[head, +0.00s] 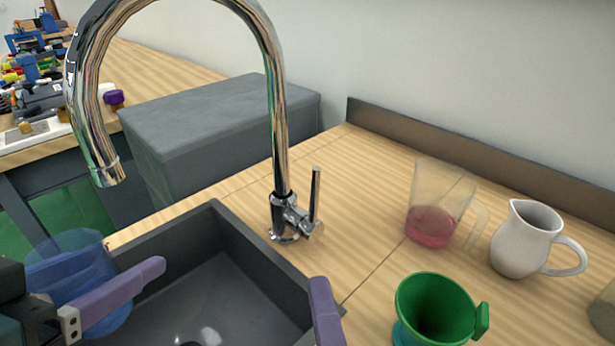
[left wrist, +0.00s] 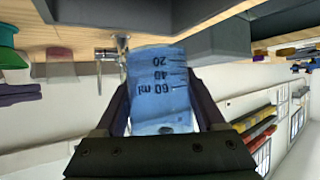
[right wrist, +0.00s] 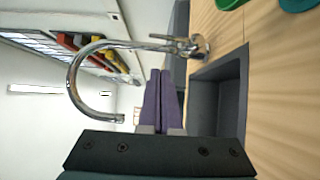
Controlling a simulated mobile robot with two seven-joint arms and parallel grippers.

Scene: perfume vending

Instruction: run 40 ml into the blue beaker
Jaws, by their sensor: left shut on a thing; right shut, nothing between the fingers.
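The translucent blue beaker (head: 72,262) is at the left in the head view, over the sink's left side, lower than the chrome tap's (head: 280,120) spout end (head: 107,176). My left gripper (head: 112,292) is shut on it. In the left wrist view the beaker (left wrist: 158,75) sits between both fingers, with 20 and 60 ml marks showing upside down. I cannot tell whether it holds liquid. No water shows at the spout. The tap's lever (head: 315,195) stands upright on the tap base. My right gripper (head: 325,308) is shut and empty over the sink's right edge, in front of the lever.
The dark sink (head: 215,280) is set in the wooden counter. At right stand a clear jug with pink liquid (head: 430,226), a white pitcher (head: 520,240) and a green cup (head: 438,308). A grey box (head: 220,115) stands behind the tap. Counter between lever and jug is bare.

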